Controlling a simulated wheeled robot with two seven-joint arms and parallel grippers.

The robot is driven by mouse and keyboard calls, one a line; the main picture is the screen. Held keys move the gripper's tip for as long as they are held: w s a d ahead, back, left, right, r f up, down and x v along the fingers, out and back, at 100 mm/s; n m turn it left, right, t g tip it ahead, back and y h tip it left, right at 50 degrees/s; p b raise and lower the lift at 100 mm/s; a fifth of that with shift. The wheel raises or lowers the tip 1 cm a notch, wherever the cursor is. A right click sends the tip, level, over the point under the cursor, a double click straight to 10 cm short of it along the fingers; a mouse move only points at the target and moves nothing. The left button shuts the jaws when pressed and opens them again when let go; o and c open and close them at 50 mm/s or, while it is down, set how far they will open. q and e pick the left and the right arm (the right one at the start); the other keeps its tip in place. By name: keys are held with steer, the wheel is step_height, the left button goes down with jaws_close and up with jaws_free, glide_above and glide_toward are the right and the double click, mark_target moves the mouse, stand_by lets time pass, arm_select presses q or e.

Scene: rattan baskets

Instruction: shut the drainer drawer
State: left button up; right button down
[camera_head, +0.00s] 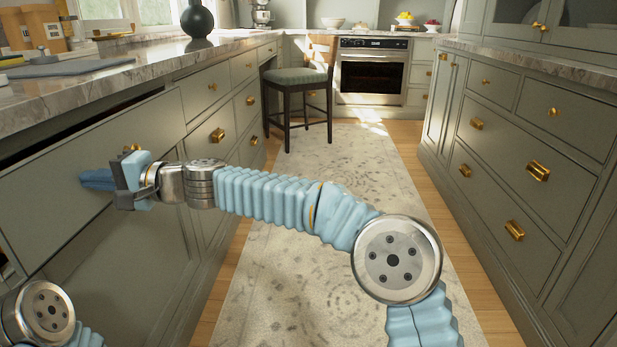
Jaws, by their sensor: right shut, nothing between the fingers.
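The drainer drawer (58,172) is the wide grey-green front under the left counter. A dark gap shows along its top edge, and it appears to stand out a little from the cabinet. A brass knob (132,148) on it is partly hidden behind my right gripper. My right gripper (97,179) is shut and empty, with its blue fingertips pointing left at the drawer front. The fingertips are very close to the front; I cannot tell whether they touch. My left gripper is out of view; only part of my left arm shows at the bottom left.
A stone counter (150,66) runs above the drawer, with a dark vase (197,20) and jars on it. More drawers (205,88) continue beyond. A stool (298,100) stands farther back, before the oven (371,72). The rug (365,165) between the cabinets is clear.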

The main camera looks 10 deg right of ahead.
mark_target(72, 176)
steer(key=p+x, duration=0.2)
steer(key=x, duration=0.3)
steer(key=shift+r, duration=0.1)
steer(key=shift+s+a+r, duration=0.1)
steer(key=shift+r, duration=0.05)
